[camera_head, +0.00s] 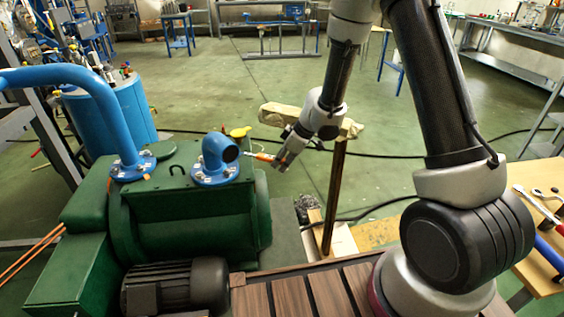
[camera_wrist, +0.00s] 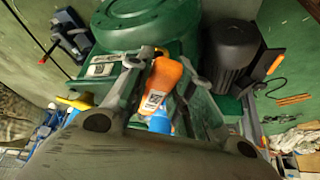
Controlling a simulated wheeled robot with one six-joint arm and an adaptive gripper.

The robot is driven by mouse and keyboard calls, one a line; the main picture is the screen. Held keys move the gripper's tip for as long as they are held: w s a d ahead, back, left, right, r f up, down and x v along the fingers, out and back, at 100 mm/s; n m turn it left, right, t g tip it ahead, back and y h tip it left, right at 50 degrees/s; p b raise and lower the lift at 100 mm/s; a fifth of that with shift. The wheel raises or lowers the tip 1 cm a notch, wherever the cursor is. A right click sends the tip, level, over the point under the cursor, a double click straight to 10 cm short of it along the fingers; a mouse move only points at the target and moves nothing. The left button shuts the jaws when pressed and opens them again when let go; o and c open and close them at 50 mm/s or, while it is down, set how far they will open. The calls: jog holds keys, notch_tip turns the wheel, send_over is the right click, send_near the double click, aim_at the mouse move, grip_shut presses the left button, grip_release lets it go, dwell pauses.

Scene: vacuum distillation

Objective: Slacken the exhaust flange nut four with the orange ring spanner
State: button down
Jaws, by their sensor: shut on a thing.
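The orange ring spanner (camera_head: 263,156) is held in my gripper (camera_head: 282,160), to the right of the blue exhaust elbow (camera_head: 219,153). In the wrist view its orange handle (camera_wrist: 166,78) lies between the two fingers of my gripper (camera_wrist: 160,84), which are shut on it. The spanner's far end points left toward the elbow; I cannot tell whether it touches anything. The elbow's round blue flange (camera_head: 215,177) sits on the green pump (camera_head: 180,222), with small nuts around its rim. Which nut is number four cannot be told.
A second blue pipe (camera_head: 103,112) rises from another flange at left. A yellow-topped fitting (camera_head: 240,132) stands behind the elbow. A dark motor (camera_head: 175,287) is in front. A wooden bench (camera_head: 541,272) with tools is at right. Green floor behind is largely open.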

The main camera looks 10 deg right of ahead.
jog(key=shift+w, duration=0.1)
jog(key=shift+w+d+n+g, duration=0.2)
jog(key=shift+w+d+n, duration=0.2)
jog(key=shift+w, duration=0.2)
jog(key=shift+w+d+n+g, duration=0.25)
jog(key=shift+w+n, duration=0.15)
jog(key=shift+w, duration=0.2)
jog(key=shift+w+d+n+g+y, duration=0.15)
jog(key=shift+w+d+n, duration=0.2)
jog(key=shift+w, duration=0.35)
jog(key=shift+w+d+n+g+y, duration=0.1)
jog(key=shift+w+n+y, duration=0.05)
jog(key=shift+w+n, duration=0.4)
jog(key=shift+w, duration=0.15)
jog(key=shift+w+d+n+g, duration=0.2)
jog(key=shift+w+n, duration=0.2)
jog(key=shift+w, duration=0.35)
jog(key=shift+w+d+n+g, duration=0.1)
jog(key=shift+w+n+g, duration=0.1)
jog(key=shift+w+n, duration=0.35)
jog(key=shift+w, duration=0.2)
